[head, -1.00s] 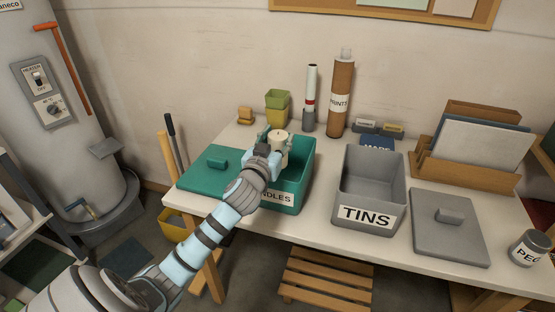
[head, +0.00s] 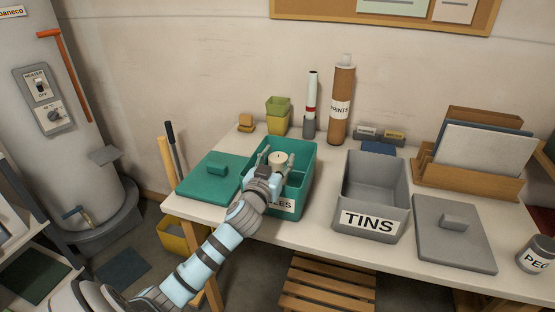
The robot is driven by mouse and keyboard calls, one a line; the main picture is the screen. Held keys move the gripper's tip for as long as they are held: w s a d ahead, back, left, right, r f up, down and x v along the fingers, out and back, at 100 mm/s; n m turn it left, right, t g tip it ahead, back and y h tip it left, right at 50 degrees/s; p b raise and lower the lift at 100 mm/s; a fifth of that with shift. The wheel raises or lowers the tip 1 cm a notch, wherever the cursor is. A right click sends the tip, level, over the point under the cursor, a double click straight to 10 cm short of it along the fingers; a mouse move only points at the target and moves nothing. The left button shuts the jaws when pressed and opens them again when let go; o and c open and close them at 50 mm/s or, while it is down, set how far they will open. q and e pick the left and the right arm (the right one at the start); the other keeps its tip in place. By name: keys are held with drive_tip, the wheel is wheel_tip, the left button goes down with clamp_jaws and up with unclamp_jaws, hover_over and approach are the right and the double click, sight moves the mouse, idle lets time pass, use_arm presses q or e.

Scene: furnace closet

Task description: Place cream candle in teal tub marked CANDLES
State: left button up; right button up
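The cream candle (head: 278,158) stands upright inside the teal tub (head: 303,155), with its top near the rim. The tub's white label is partly covered by my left arm, so only its last letters show. My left gripper (head: 276,161) is over the tub, with its fingers spread on either side of the candle. It looks open, with a gap on the left side of the candle. The candle's lower part is hidden by the gripper and tub. My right gripper is not in view.
The teal lid (head: 212,175) lies left of the tub. A grey TINS tub (head: 373,214) stands to the right, with its grey lid (head: 453,245) beyond it.

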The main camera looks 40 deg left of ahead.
use_arm(q)
drive_tip(key=shift+o, duration=1.3)
drive_tip(key=shift+f, duration=0.35)
drive_tip(key=shift+s+r+p, duration=0.1)
drive_tip(key=shift+r+p, duration=0.6)
drive_tip(key=shift+p, duration=0.05)
drive_tip(key=v, duration=1.1)
drive_tip(key=shift+s, duration=0.25)
drive_tip(key=shift+d+r, duration=0.1)
drive_tip(key=shift+r, duration=0.05)
